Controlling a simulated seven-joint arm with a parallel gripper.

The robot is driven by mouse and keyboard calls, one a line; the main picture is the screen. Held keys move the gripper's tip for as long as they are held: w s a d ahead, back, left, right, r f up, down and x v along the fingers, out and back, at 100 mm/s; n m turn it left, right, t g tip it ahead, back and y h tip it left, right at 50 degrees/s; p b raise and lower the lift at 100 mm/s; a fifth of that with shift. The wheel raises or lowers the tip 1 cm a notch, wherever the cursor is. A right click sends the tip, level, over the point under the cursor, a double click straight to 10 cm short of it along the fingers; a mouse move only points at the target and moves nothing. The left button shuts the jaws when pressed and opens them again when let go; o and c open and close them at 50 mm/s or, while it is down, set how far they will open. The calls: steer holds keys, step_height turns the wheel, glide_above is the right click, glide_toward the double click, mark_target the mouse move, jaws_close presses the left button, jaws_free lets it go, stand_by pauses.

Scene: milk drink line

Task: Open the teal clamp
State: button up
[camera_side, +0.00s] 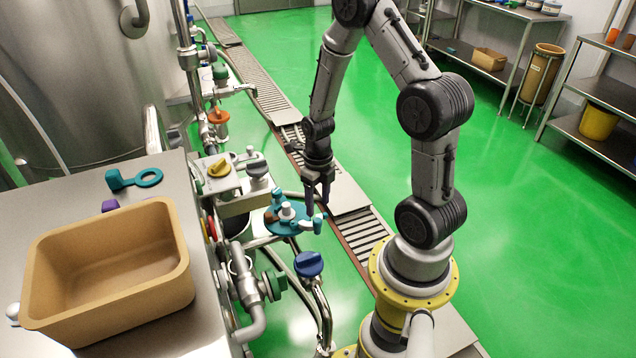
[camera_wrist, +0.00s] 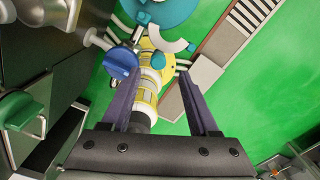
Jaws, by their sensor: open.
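The teal clamp (camera_side: 286,226) is a round teal piece on the pipework, with a pale fitting at its middle and a teal lever part (camera_side: 317,223) at its right side. In the wrist view the teal clamp (camera_wrist: 168,12) is at the top, partly cut off by the frame edge, with a pale curved piece beside it. My gripper (camera_side: 318,205) points down just above the lever part, open with nothing between the fingers. In the wrist view my gripper (camera_wrist: 160,80) has its two fingers spread. I cannot tell whether a finger touches the clamp.
A blue knob (camera_side: 308,263) stands close in front of the clamp. A tan bin (camera_side: 112,262) and a loose teal ring piece (camera_side: 135,179) are on the steel table. Green floor (camera_side: 520,230) is clear at right.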

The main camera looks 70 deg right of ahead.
step_height(320, 180, up, 7)
stand_by(0.3)
step_height(320, 180, up, 10)
steer(key=n+t+h, duration=0.1)
steer(key=n+t, duration=0.2)
glide_above(317, 219)
steer(key=w+a, duration=0.4)
steer(key=a, duration=0.1)
steer(key=s+a+r+n+t, duration=0.2)
steer(key=a+r+n, duration=0.3)
steer(key=r+n, duration=0.25)
steer(key=s+a+n, duration=0.2)
steer(key=s+n, duration=0.2)
steer(key=n, duration=0.5)
steer(key=s+a+r+n, duration=0.1)
steer(key=s+n, duration=0.3)
steer(key=n, duration=0.6)
steer(key=s+a+r+n+y, duration=0.1)
steer(key=s+n, duration=0.3)
steer(key=n, duration=0.6)
steer(key=shift+a+r+t, duration=0.25)
steer(key=shift+a+t, duration=0.05)
steer(key=shift+a, duration=0.55)
